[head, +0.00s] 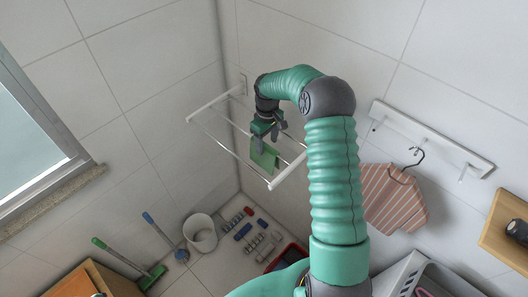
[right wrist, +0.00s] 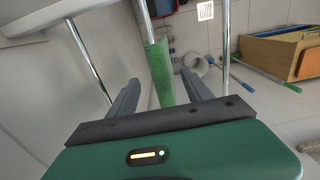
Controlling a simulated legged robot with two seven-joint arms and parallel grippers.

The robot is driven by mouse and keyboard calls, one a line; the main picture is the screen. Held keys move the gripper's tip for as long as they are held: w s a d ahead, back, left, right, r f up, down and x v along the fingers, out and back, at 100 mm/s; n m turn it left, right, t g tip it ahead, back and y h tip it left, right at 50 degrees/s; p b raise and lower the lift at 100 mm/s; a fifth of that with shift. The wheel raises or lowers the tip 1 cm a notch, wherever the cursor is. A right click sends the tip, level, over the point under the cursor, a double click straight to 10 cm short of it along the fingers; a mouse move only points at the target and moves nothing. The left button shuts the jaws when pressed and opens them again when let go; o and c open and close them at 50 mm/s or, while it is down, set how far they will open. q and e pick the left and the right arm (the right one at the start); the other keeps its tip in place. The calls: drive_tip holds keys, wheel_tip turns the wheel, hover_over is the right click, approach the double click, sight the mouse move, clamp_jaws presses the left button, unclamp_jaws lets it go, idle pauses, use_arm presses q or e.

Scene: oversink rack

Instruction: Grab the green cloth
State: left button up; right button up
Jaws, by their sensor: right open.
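The green cloth (head: 264,154) hangs over a bar of the white wall rack (head: 272,184) in the head view. My right gripper (head: 268,140) is at the rack, right by the cloth, and partly covers it in that view. In the right wrist view the cloth (right wrist: 159,72) hangs on a rail, between and beyond the two open fingers of my right gripper (right wrist: 162,90). I cannot tell how far the cloth reaches between the fingers. My left gripper is not in view.
The rack's metal bars (right wrist: 88,60) run close on both sides of the right gripper. A striped garment (head: 394,197) hangs from a hook rail (head: 430,138) at the right.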

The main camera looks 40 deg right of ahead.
sight(265, 154)
drive_tip(key=f, duration=0.1)
drive_tip(key=p, duration=0.1)
drive_tip(key=f+p, duration=0.1)
drive_tip(key=shift+w+a+f, duration=0.15)
drive_tip(key=shift+w+f, duration=0.1)
drive_tip(key=shift+f, duration=0.05)
drive_tip(key=f, duration=0.2)
drive_tip(key=p, duration=0.1)
drive_tip(key=shift+d+f, duration=0.25)
drive_tip(key=shift+f, duration=0.15)
drive_tip(key=shift+s+f, duration=0.15)
drive_tip(key=shift+s+a, duration=0.1)
drive_tip(key=shift+c, duration=0.7)
drive_tip(key=shift+a, duration=0.25)
drive_tip(key=c, duration=0.7)
clamp_jaws()
drive_tip(key=shift+d, duration=0.2)
